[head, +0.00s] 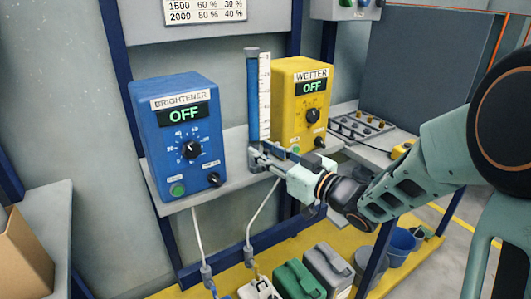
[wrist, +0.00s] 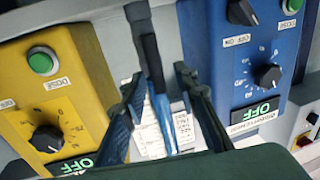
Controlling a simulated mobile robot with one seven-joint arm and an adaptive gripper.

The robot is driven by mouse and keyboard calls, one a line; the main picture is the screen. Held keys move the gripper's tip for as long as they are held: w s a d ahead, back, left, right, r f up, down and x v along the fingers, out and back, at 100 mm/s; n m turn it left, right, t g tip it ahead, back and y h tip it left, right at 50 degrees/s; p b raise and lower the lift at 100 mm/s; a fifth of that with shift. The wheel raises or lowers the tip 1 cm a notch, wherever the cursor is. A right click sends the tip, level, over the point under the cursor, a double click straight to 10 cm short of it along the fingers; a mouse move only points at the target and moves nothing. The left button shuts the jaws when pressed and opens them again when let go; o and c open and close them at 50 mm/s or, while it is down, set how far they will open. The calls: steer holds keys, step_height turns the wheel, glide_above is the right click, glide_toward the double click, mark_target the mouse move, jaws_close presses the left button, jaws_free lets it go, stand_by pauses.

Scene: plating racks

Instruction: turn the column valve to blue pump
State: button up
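The blue pump (head: 178,130), labelled BRIGHTENER and reading OFF, stands left of the clear column with blue liquid (head: 252,95). The yellow pump (head: 298,100), labelled WETTER and reading OFF, stands right of it. My gripper (head: 260,157) is at the column's foot, where it hides most of the valve. In the wrist view my gripper (wrist: 158,82) has its fingers apart, with a dark upright bar (wrist: 150,62) between them. The bar may be the valve handle; I cannot tell whether a finger touches it. The blue pump (wrist: 215,60) is at right there, the yellow pump (wrist: 50,85) at left.
Both pumps stand on a grey shelf (head: 232,180). A white scale (head: 264,95) stands beside the column. Below, a green canister (head: 298,281) and other containers stand on a yellow platform. A tray of dark round items (head: 360,126) lies at right. Hoses hang under the shelf.

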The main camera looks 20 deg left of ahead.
steer(key=shift+c, duration=0.5)
jaws_close()
